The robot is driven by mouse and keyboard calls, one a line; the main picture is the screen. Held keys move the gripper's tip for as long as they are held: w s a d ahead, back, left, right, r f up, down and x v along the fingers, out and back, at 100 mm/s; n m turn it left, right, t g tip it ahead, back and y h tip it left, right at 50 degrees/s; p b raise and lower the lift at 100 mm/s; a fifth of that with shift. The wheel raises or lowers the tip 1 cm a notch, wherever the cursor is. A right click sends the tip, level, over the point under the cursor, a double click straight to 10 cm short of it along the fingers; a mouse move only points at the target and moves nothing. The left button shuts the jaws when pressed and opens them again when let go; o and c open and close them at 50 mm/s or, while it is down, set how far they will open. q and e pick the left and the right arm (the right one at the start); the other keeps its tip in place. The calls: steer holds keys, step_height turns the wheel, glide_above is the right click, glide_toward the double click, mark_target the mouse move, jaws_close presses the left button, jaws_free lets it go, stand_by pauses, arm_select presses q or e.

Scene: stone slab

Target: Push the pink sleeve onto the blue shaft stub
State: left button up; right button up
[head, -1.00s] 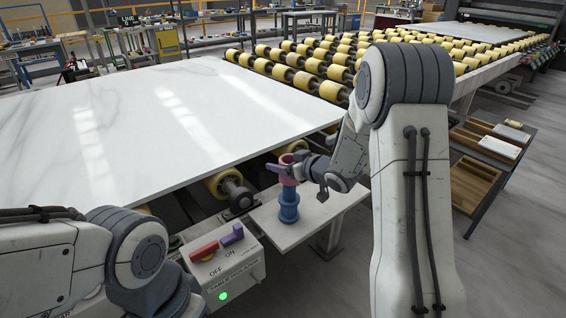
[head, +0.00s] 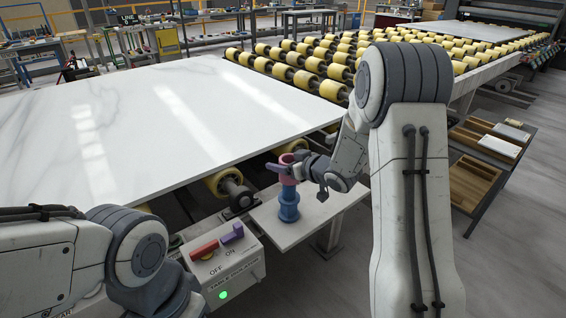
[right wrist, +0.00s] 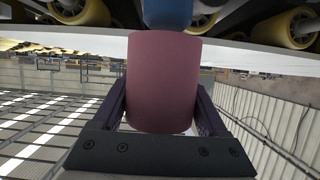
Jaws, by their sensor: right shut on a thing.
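The pink sleeve (head: 287,161) is upright, directly above the blue shaft stub (head: 289,207), which stands on a light plate. My right gripper (head: 284,169) is shut on the sleeve from the right side. In the right wrist view the sleeve (right wrist: 162,85) fills the space between the two fingers (right wrist: 161,110). The blue stub (right wrist: 167,13) shows at the top edge of that view, in line with the sleeve's end. I cannot tell whether the sleeve is around the stub's tip or only touching it. My left gripper is out of view.
A large white slab (head: 150,120) lies just behind, with yellow rollers (head: 225,182) at its near edge. A control box (head: 225,262) with red and purple switches stands left of the light plate (head: 315,220). The plate is clear around the stub.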

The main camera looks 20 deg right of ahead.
mark_target(283, 181)
steer(key=shift+f+b, duration=2.6)
steer(key=shift+f, duration=0.9)
steer(key=o, duration=1.4)
steer(key=shift+c, duration=0.2)
steer(key=shift+r, duration=0.1)
steer(key=p+v, duration=0.1)
steer(key=v, duration=0.9)
steer(key=shift+s, duration=0.2)
steer(key=shift+r, duration=0.1)
